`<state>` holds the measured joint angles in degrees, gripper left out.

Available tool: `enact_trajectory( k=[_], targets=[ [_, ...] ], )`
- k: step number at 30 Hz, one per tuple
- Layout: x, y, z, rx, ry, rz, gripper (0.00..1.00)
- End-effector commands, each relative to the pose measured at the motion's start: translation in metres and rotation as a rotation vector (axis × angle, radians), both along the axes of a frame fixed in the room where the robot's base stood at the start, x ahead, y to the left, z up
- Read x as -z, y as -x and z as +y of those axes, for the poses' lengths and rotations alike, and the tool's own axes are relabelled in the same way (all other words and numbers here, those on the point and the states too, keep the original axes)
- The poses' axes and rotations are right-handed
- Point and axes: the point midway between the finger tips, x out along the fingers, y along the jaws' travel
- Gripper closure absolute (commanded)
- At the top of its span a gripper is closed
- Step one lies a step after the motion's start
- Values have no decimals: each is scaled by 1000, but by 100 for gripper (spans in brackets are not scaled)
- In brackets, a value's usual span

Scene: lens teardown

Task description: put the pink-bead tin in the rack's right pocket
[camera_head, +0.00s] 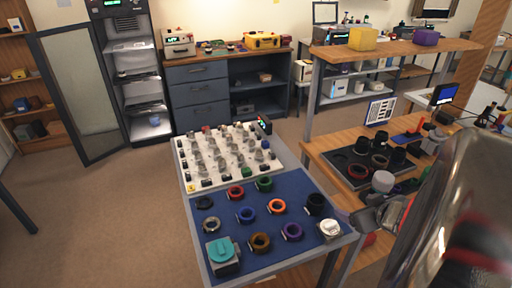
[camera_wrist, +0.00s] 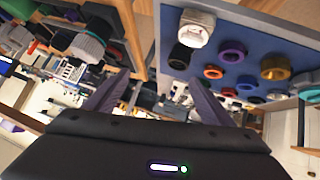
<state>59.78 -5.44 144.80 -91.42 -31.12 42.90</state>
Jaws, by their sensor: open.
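I cannot make out a pink-bead tin or a rack with pockets in either view. My gripper (camera_head: 368,216) is at the right edge of the blue-matted table in the head view, beside a white cylindrical part (camera_head: 330,229). In the wrist view my gripper (camera_wrist: 158,98) has its two dark fingers spread apart, with nothing seen between them. The white part also shows at the top of the wrist view (camera_wrist: 196,28). My arm hides part of the wooden bench at the right.
The blue mat (camera_head: 222,266) holds several coloured rings and a teal-topped block (camera_head: 222,253). Behind it is a white board (camera_head: 183,150) of small parts. The wooden bench (camera_head: 318,150) carries a dark tray (camera_head: 343,166) and a white-lidded jar (camera_head: 382,181). Floor at left is clear.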

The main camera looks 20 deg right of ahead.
Motion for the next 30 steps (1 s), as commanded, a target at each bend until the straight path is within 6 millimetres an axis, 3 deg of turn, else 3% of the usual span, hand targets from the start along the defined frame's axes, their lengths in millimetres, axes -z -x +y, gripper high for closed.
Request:
enact_trajectory(
  k=[4,10,23,30],
  targets=[
    [29,27,12,-54,-127,22,23],
    [44,44,27,-101,-219,36,23],
    [46,41,29,-110,-224,38,23],
    [62,25,31,-114,-226,38,23]
  ],
)
